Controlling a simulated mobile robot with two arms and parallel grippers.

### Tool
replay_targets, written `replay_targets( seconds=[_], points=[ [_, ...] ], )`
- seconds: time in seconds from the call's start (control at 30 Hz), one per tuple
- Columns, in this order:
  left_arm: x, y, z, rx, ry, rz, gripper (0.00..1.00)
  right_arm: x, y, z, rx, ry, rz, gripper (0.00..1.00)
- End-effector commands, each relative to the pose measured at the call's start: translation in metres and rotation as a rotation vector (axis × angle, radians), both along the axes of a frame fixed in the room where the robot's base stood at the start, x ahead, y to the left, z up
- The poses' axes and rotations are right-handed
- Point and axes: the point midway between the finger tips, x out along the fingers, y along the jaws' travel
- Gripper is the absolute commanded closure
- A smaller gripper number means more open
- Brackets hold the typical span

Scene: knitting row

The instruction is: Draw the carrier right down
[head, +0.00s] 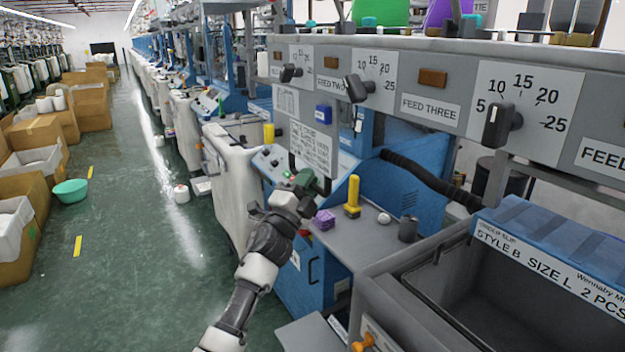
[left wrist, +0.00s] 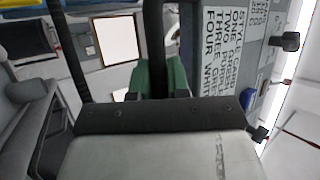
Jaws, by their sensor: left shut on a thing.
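The carrier seems to be the grey panel (head: 287,102) with a printed style card (head: 310,147), hanging below the dial rail in the head view. A dark bar handle (head: 293,160) curves from its lower end. My left gripper (head: 308,183), with green fingers, is shut on this handle. In the left wrist view the dark bar (left wrist: 153,40) passes between the green fingers (left wrist: 165,76), and the style card (left wrist: 222,35) is to the right. The fingers hide part of the handle. My right gripper is in neither view.
Just right of my gripper, a grey ledge (head: 375,240) holds a purple block (head: 324,219), a yellow post (head: 352,196) and a dark cylinder (head: 408,229). A blue-edged order bin (head: 552,258) stands at right. The green aisle floor (head: 150,260) at left is largely clear.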

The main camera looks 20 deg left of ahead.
Motion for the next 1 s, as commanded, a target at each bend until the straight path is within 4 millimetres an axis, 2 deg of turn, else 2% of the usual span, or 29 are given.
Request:
replay_targets(
  seconds=[0.03, 0.4, 0.6, 0.93, 1.0],
  points=[
    [0.001, -0.002, -0.027, 0.004, 0.012, -0.003, 1.00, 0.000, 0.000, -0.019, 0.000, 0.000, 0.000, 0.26],
    [0.001, -0.002, -0.097, 0.004, 0.013, -0.003, 1.00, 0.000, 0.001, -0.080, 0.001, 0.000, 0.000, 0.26],
    [0.000, -0.002, -0.121, 0.004, 0.012, -0.004, 1.00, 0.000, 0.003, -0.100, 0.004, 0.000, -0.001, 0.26],
    [0.000, -0.002, -0.150, 0.002, 0.011, -0.004, 1.00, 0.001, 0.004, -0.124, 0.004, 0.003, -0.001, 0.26],
    [0.000, -0.002, -0.156, 0.002, 0.011, -0.004, 1.00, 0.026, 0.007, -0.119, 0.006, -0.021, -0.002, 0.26]
  ],
)
